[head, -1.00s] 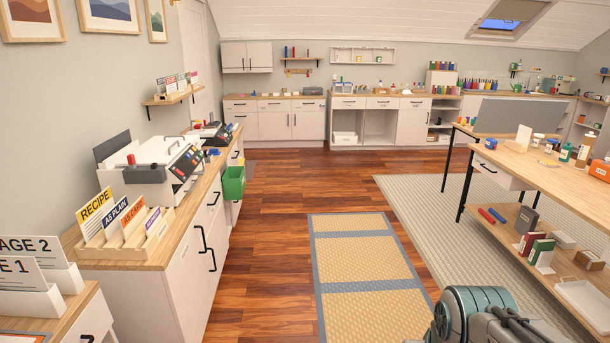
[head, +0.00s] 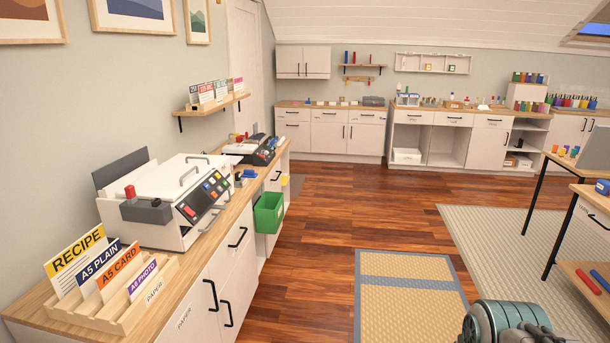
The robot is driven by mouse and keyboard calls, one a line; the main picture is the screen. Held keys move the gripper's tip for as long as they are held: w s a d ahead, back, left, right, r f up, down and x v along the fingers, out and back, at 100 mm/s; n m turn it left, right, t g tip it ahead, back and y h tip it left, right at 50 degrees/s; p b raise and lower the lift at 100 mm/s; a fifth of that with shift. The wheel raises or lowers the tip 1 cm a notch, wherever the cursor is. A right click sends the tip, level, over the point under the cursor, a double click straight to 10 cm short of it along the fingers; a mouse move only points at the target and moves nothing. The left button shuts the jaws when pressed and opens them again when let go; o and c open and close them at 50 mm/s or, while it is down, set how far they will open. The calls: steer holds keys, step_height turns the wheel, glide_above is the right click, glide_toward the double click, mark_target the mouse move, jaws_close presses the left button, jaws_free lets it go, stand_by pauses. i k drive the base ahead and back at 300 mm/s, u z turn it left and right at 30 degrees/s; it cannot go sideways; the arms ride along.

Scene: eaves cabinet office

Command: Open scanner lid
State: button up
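A white machine with a flat lid (head: 165,178) stands on the wooden counter at left. Its lid looks closed and has grey bar handles. A sloped dark panel with coloured buttons (head: 203,197) faces the aisle, and a red knob (head: 130,192) stands at its left front. A smaller dark machine with a white top (head: 254,149) stands farther along the counter. I cannot tell for sure which of the two is the scanner.
A wooden rack of paper labels (head: 115,300) stands on the counter in front of the white machine. A green bin (head: 269,212) hangs on the cabinet side. The wooden floor (head: 310,240) beside the counter is clear. A yellow mat (head: 405,290) and a worktable (head: 590,195) are at right.

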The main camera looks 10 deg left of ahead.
mark_target(166, 182)
steer(key=u, duration=0.25)
steer(key=i, duration=1.55)
steer(key=u, duration=0.75)
steer(key=i, duration=1.7)
steer(key=u, duration=0.4)
